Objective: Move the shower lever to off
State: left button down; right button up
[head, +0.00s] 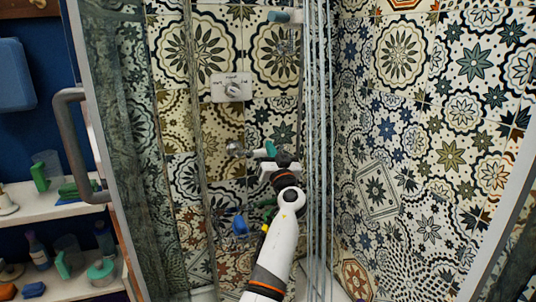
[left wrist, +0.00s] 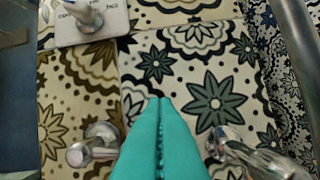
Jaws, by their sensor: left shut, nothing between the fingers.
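The lever on a white wall plate (head: 218,88) is a pale knob (head: 233,90) in the head view. In the left wrist view the plate (left wrist: 107,28) and its chrome lever (left wrist: 85,14) are at the upper left, partly cut off; the printed words are unreadable. My left gripper (head: 263,152) is below and right of the plate, apart from it. Its teal fingers (left wrist: 160,105) are shut together and empty. A round chrome fitting (head: 236,149) is just left of the fingertips and also shows in the left wrist view (left wrist: 92,146). The right gripper is not in view.
Patterned tile covers the walls. Pale vertical streaks (head: 318,120) run down right of my left gripper; I cannot tell if they are water or glass. A chrome pipe (left wrist: 245,150) is right of the fingers. A grey door handle (head: 72,140) and shelves (head: 45,204) are at left.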

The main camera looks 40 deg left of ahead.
pick_arm(q)
jog(key=shift+w+a+f, duration=0.15)
jog(key=shift+a+f, duration=0.55)
jog(key=shift+f, duration=0.35)
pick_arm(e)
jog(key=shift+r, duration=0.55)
pick_arm(q)
jog(key=shift+f+m, duration=0.15)
jog(key=shift+m, duration=0.15)
